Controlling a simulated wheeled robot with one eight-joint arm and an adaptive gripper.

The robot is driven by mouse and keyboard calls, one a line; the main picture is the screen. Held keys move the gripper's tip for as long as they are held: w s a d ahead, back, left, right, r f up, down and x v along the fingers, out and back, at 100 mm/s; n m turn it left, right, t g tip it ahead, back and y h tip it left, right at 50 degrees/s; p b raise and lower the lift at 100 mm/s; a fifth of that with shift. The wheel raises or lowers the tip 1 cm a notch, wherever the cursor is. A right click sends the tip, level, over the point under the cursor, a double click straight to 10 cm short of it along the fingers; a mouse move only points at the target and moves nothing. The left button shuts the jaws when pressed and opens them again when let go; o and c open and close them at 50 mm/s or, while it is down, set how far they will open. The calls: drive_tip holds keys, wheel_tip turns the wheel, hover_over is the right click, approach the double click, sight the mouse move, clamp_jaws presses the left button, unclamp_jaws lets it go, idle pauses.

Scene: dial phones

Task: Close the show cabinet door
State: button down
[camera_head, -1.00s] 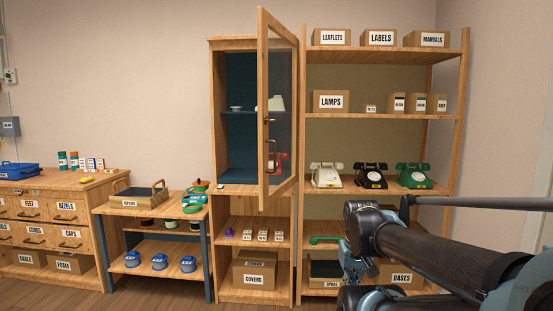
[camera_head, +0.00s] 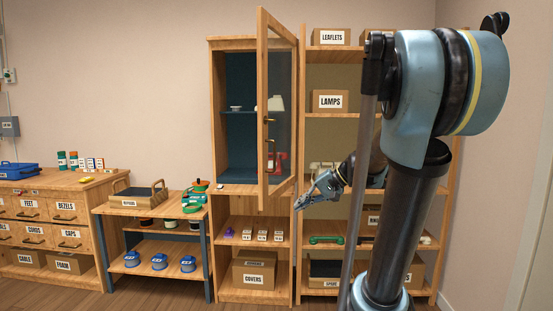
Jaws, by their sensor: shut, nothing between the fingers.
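The show cabinet (camera_head: 231,43) stands near the middle, with dark blue inner walls. Its glass-paned wooden door (camera_head: 263,60) is hinged on the right and stands wide open towards me. A handle (camera_head: 271,148) sits on the door's free edge. Inside are a small white dish, a pale lamp-like shape seen near the door glass, and a red phone seen through the glass. My gripper (camera_head: 303,202) is shut and empty, just right of the door's lower corner, in front of the right-hand shelf. I cannot tell whether it touches the door.
A shelf unit (camera_head: 302,115) with boxes and phones stands right of the cabinet, partly hidden by my arm. A low bench (camera_head: 172,209) with a tray stands to the left. A drawer counter (camera_head: 95,184) is at far left. The floor before the cabinet looks clear.

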drive_tip(key=w+d+r+m+t+y, duration=0.15)
drive_tip(key=w+r+y, duration=0.35)
drive_tip(key=w, duration=0.5)
drive_tip(key=w+d+r+t+y, duration=0.1)
drive_tip(key=w+d+r+y, duration=0.1)
drive_tip(key=w+r, duration=0.65)
drive_tip(key=x, duration=1.4)
drive_tip(key=shift+w+f, duration=0.2)
drive_tip(key=shift+w, duration=0.25)
drive_tip(key=shift+d, duration=0.1)
drive_tip(key=shift+t, duration=0.25)
